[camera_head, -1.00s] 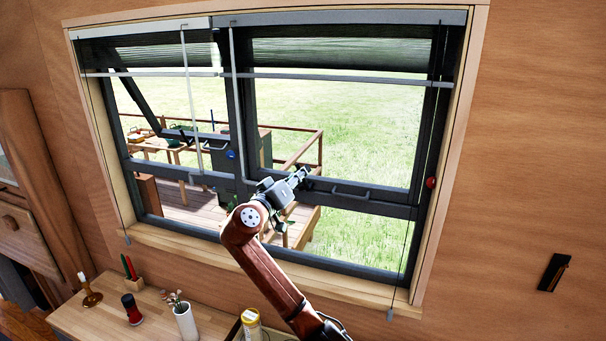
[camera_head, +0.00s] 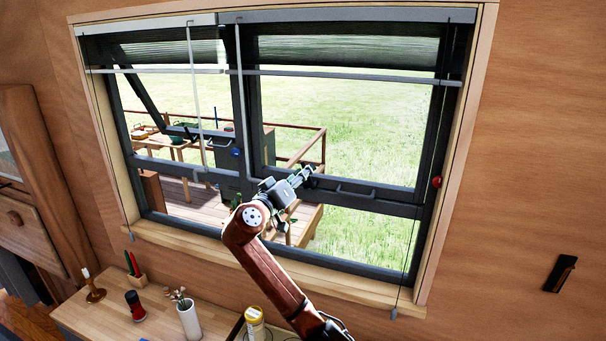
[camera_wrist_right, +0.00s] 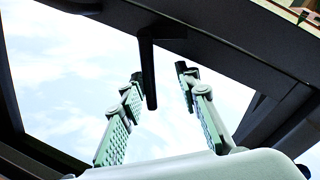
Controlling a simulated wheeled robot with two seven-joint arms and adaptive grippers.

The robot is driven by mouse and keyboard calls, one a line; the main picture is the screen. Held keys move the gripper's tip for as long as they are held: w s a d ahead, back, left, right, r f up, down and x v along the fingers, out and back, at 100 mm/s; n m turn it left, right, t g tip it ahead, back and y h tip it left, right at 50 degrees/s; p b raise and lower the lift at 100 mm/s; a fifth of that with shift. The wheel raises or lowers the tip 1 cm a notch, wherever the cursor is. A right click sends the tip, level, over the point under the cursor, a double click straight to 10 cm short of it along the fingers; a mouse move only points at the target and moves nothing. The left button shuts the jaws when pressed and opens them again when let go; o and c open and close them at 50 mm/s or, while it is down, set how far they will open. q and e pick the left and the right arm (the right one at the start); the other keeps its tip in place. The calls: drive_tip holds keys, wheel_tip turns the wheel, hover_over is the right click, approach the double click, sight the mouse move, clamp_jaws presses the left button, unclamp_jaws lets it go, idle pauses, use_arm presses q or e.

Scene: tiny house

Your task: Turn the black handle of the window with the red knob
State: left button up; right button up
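The window with the red knob (camera_head: 437,182) is the right-hand pane, closed in its dark frame (camera_head: 424,120). My right gripper (camera_head: 313,171) is in front of that pane's lower left, its fingers pointing right and up. In the right wrist view the black handle (camera_wrist_right: 148,72) hangs from the dark frame as a straight bar. My left gripper is not in view.
A left-hand pane with a blue knob (camera_head: 237,152) is tilted open.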

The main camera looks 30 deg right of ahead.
drive_tip(key=v, duration=0.8)
drive_tip(key=shift+a+b, duration=0.4)
drive_tip(key=shift+a, duration=0.05)
drive_tip(key=shift+s+r, duration=0.1)
drive_tip(key=shift+r, duration=0.05)
idle(0.4)
drive_tip(key=v, duration=1.2)
